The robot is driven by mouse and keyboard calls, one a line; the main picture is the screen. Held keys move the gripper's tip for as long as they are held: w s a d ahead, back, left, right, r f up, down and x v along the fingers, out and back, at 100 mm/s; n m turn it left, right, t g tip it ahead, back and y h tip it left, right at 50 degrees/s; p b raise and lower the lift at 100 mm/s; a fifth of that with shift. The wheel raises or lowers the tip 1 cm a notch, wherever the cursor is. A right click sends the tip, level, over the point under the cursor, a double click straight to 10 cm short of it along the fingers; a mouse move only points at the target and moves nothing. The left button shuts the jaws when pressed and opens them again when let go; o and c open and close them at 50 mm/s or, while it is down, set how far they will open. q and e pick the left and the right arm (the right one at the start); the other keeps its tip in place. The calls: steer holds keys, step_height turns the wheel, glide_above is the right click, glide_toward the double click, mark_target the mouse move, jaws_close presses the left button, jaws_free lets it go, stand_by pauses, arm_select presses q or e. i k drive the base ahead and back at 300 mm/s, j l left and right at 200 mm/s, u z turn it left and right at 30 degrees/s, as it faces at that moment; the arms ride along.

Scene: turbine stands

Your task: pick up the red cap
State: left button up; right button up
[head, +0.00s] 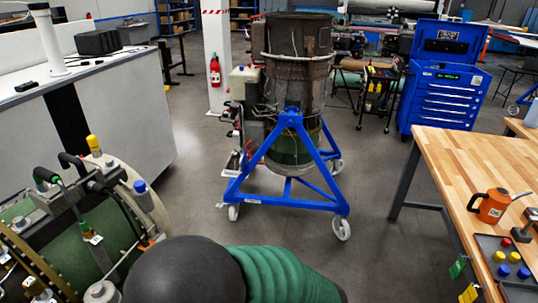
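A small red cap (506,241) sits on a dark grey tray (521,291) at the lower right. The tray lies on the wooden workbench (465,165). Neither my left nor my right gripper is in view.
An orange mug-like container (491,206) stands on the bench behind the tray. A blue wheeled stand (288,181) holds a turbine in the middle. A green turbine assembly (75,235) is at left. A dark dome and green ribbed shape fill the bottom centre.

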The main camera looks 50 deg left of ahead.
mark_target(505, 242)
steer(key=i+u, duration=0.15)
steer(key=u, duration=0.25)
steer(key=i+l+u, duration=0.1)
steer(key=u, duration=0.3)
steer(key=i+l+u, duration=0.1)
steer(key=u, duration=0.35)
steer(key=l+u, duration=0.1)
steer(key=u, duration=3.5)
steer(key=z, duration=4.8)
steer(key=i+j+z, duration=0.35)
steer(key=i+j, duration=2)
steer(key=j, duration=0.15)
